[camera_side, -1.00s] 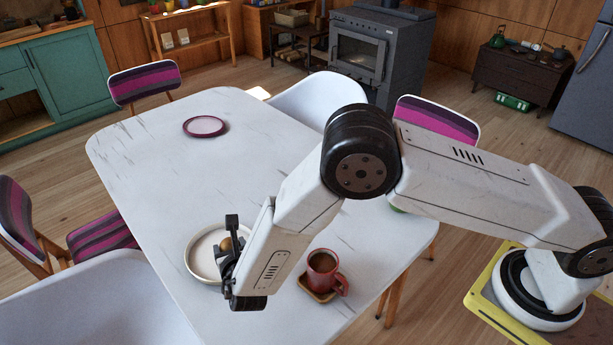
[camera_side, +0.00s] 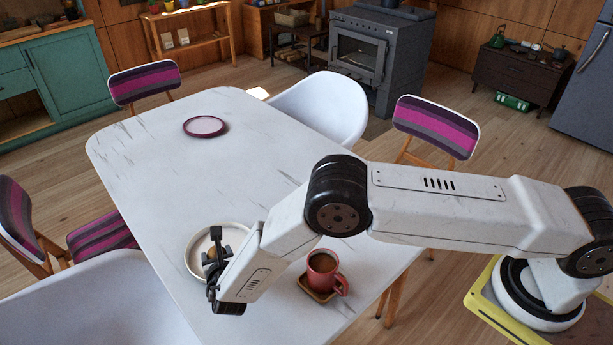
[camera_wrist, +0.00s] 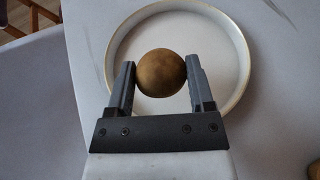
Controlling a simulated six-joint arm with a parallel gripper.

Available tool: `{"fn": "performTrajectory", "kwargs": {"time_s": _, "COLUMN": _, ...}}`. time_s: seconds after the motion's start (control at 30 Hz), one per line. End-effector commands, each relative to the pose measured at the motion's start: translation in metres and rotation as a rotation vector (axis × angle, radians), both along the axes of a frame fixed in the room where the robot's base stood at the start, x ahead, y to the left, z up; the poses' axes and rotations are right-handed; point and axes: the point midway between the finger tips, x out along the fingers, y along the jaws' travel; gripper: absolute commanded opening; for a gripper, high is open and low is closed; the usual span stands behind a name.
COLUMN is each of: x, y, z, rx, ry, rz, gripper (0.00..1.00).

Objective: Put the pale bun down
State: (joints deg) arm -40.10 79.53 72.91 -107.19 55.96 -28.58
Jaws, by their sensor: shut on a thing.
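The bun (camera_wrist: 161,73) is round and tan-brown, and in the wrist view it sits between the two fingers of my gripper (camera_wrist: 160,82). The fingers touch it on both sides. Behind it in that view is a round white dish with a raised rim (camera_wrist: 240,60). In the side view my gripper (camera_side: 214,254) is over the white dish (camera_side: 190,262) near the front of the table, and only a little of the bun (camera_side: 211,253) shows past the fingers. I cannot tell whether the bun touches the dish.
A red mug (camera_side: 322,272) of dark drink stands on a small wooden coaster (camera_side: 318,296) to the right of the dish. A purple-rimmed plate (camera_side: 205,126) lies toward the far end of the white table (camera_side: 150,165). The table's middle is clear. Chairs stand around it.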

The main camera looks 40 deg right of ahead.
Motion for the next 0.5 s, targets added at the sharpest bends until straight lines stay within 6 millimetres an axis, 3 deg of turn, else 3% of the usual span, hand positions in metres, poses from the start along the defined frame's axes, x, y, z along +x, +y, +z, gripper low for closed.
{"fn": "performTrajectory", "kwargs": {"time_s": 0.5, "x": 0.003, "y": 0.001, "z": -0.034, "rx": 0.000, "ry": 0.000, "rz": 0.000, "gripper": 0.11}}
